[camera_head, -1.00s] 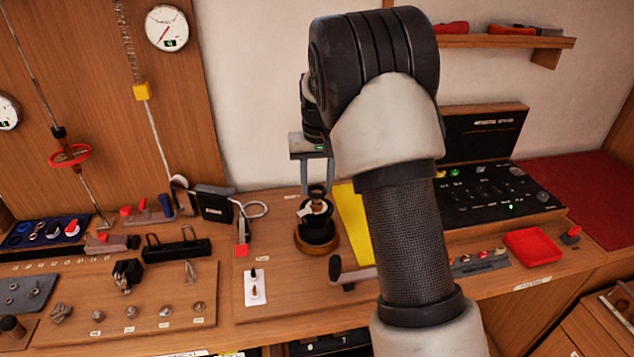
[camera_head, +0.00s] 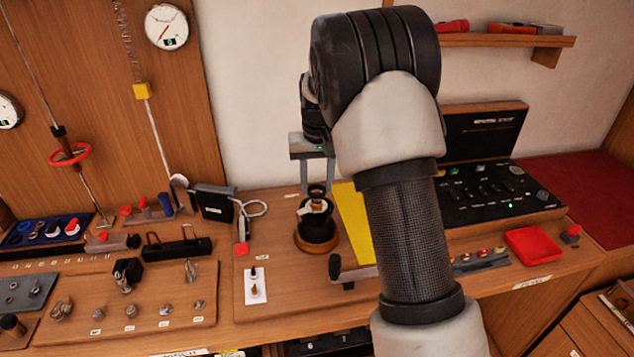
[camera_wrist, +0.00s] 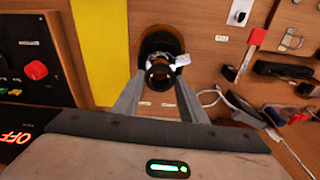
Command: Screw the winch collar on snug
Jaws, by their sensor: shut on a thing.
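The winch (camera_head: 318,232) is a dark drum on a round wooden base, standing upright on the bench. A pale tab with a brassy part shows at its top. My gripper (camera_head: 317,184) points down over the winch and is shut on the winch collar (camera_head: 316,190), a small dark ring. In the wrist view, the collar (camera_wrist: 158,75) sits between the fingertips of my gripper (camera_wrist: 160,88), in line with the winch (camera_wrist: 160,45). The pale tab sticks out to the right there. I cannot tell whether the collar touches the winch's thread.
A yellow strip (camera_head: 354,220) and a dark-ended lever (camera_head: 345,270) lie close right of the winch. A black switch panel (camera_head: 490,195) stands farther right. A black box (camera_head: 214,203) and a looped handle (camera_head: 252,208) are to the left.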

